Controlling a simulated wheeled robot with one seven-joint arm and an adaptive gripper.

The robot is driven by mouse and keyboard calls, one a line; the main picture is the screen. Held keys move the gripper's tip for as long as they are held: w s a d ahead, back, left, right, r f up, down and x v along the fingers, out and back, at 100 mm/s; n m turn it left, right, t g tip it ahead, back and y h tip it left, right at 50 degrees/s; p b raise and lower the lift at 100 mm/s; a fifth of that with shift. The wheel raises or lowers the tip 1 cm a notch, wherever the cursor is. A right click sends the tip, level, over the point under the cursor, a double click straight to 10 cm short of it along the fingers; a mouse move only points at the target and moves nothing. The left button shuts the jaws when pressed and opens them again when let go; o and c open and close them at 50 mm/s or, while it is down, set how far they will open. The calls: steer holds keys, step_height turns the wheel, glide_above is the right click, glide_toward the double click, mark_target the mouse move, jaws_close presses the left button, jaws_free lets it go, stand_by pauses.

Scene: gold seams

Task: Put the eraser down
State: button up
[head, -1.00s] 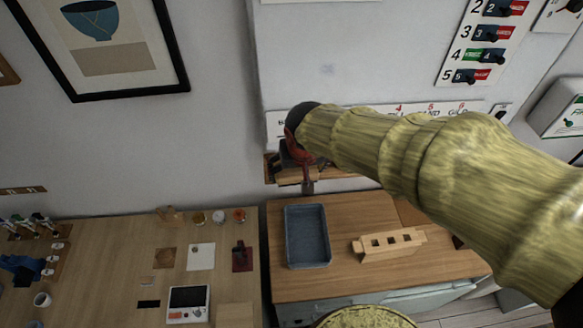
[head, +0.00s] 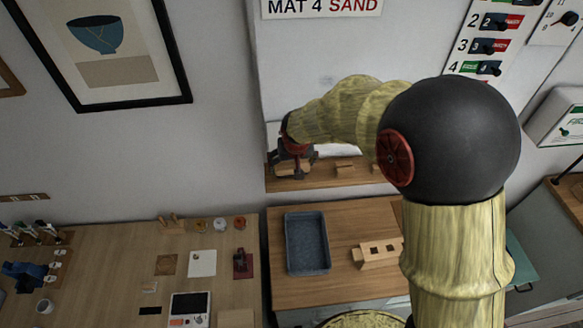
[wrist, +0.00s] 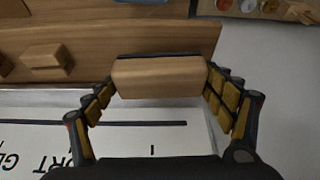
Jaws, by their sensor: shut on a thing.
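The eraser (wrist: 160,78), a light wooden block with a dark strip along its far edge, is held between the two fingers of my gripper (wrist: 161,82) in the wrist view. My gripper is shut on it. Behind the eraser in that view is a wooden ledge (wrist: 130,42) along the white board. In the head view my gripper (head: 292,160) is at the left end of this ledge (head: 325,183). The eraser is hard to make out there, and I cannot tell whether it touches the ledge.
A wooden block (wrist: 48,57) sits on the ledge, beside the eraser in the wrist view. Below the ledge, a wooden bench top (head: 350,285) bears a blue-grey tray (head: 306,242) and a slotted wooden block (head: 375,254). A cluttered table (head: 110,275) stands at left.

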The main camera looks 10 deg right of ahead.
mark_target(294, 166)
steer(key=shift+w+f, duration=0.45)
steer(key=shift+f, duration=0.15)
steer(key=shift+s+p+x, duration=0.15)
steer(key=shift+p+x, duration=0.05)
steer(key=shift+x, duration=0.55)
steer(key=shift+s+p+x, duration=0.15)
steer(key=shift+x, duration=0.6)
steer(key=shift+f, duration=0.15)
steer(key=shift+f, duration=0.15)
steer(key=o, duration=1)
steer(key=shift+c, duration=0.2)
steer(key=v, duration=0.5)
steer(key=b+v, duration=0.1)
steer(key=v, duration=0.2)
steer(key=shift+s+d+f, duration=0.1)
steer(key=shift+s+d, duration=0.15)
steer(key=shift+d, duration=0.05)
